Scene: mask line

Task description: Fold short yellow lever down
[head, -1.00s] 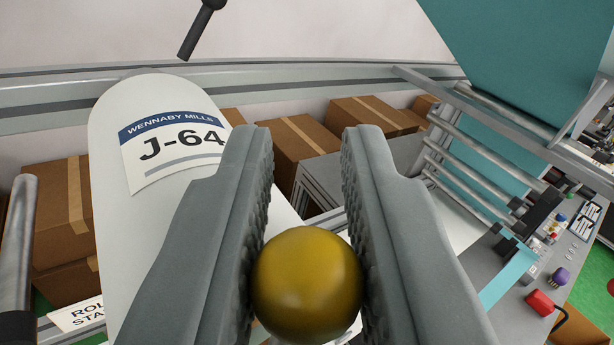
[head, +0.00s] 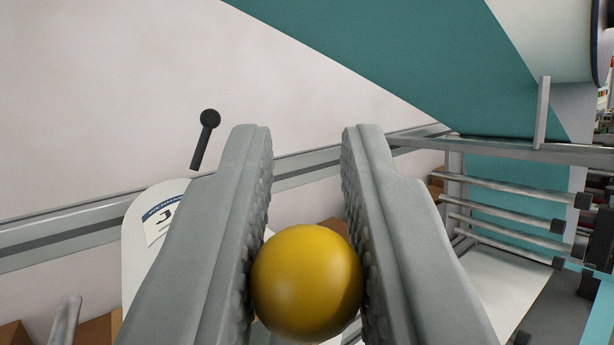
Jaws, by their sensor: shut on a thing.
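My gripper (head: 307,270) is in the lower middle of the head view, its two grey ridged fingers shut on a yellow ball knob (head: 306,282). The knob touches both fingers and looks like the end of the yellow lever. The lever's shaft below the knob is hidden, so I cannot tell its angle.
Grey rollers (head: 510,190) and a teal panel (head: 400,60) are on the right. Brown boxes (head: 95,330) show low at the left.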

